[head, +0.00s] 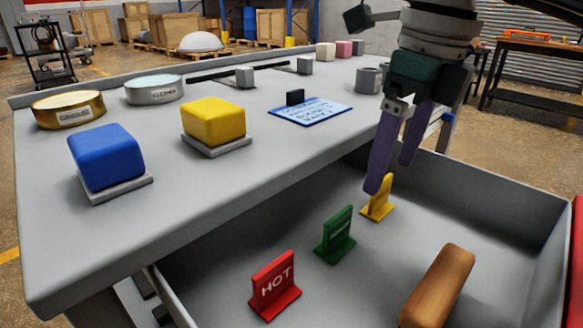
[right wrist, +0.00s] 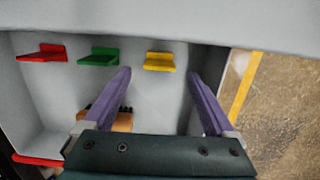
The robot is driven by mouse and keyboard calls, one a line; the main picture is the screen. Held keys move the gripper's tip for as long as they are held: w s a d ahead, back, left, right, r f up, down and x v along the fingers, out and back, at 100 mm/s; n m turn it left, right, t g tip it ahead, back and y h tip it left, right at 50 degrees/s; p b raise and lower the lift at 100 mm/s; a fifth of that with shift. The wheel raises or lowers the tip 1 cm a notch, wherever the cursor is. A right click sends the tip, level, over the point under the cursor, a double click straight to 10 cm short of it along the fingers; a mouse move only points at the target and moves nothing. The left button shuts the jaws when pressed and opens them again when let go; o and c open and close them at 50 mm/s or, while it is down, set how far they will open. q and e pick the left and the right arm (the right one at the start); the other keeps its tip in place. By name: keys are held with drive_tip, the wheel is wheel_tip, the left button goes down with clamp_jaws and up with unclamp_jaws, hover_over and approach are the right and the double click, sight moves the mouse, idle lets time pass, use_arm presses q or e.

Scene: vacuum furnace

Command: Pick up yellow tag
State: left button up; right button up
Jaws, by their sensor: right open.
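The yellow tag (head: 378,198) stands upright on its small base in the open drawer, near the drawer's far end. My right gripper (head: 389,178) is above the drawer, close to the yellow tag, with its purple fingers pointing down. It is open and empty. In the right wrist view the yellow tag (right wrist: 160,62) shows beyond the fingertips, between the two fingers (right wrist: 160,72) and apart from them. In the head view a fingertip covers a little of the space just above the tag. My left gripper is not in view.
A green tag (head: 336,236) and a red HOT tag (head: 275,286) stand in a row with it.

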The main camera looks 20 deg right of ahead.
sight(385, 180)
drive_tip(key=f, duration=0.3)
drive_tip(key=f+b, duration=0.1)
drive_tip(key=shift+w+a+f, duration=0.2)
drive_tip(key=shift+w+f, duration=0.15)
drive_tip(key=shift+w, duration=0.05)
drive_tip(key=c, duration=1.4)
drive_tip(key=shift+r, duration=0.15)
